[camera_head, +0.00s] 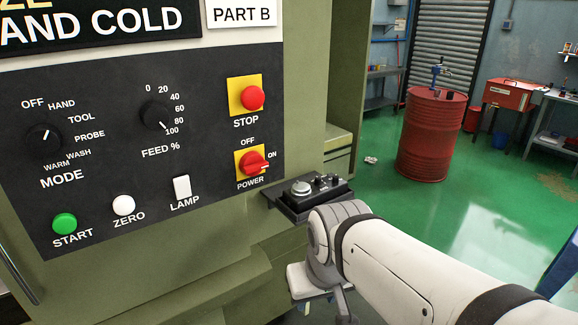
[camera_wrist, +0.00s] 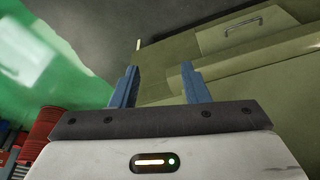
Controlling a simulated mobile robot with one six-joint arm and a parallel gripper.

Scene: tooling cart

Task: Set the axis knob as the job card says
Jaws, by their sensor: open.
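A small black pendant box (camera_head: 313,197) sits on a ledge at the machine's right side in the head view. It carries a large silver dial (camera_head: 301,188) and several small dark knobs (camera_head: 324,181). Their labels are too small to read, so I cannot tell which one is the axis knob or where it points. No job card with a readable knob setting shows. My gripper (camera_wrist: 160,87) is open and empty in the wrist view, its two blue fingers apart, with the green machine body beyond them. In the head view my arm hides part of the area below the pendant.
The black panel (camera_head: 205,140) has a MODE knob (camera_head: 44,139) turned near HAND and a FEED knob (camera_head: 156,116) near 100. The red POWER switch (camera_head: 252,163) points to ON. Open green floor and a red drum (camera_head: 430,135) lie right.

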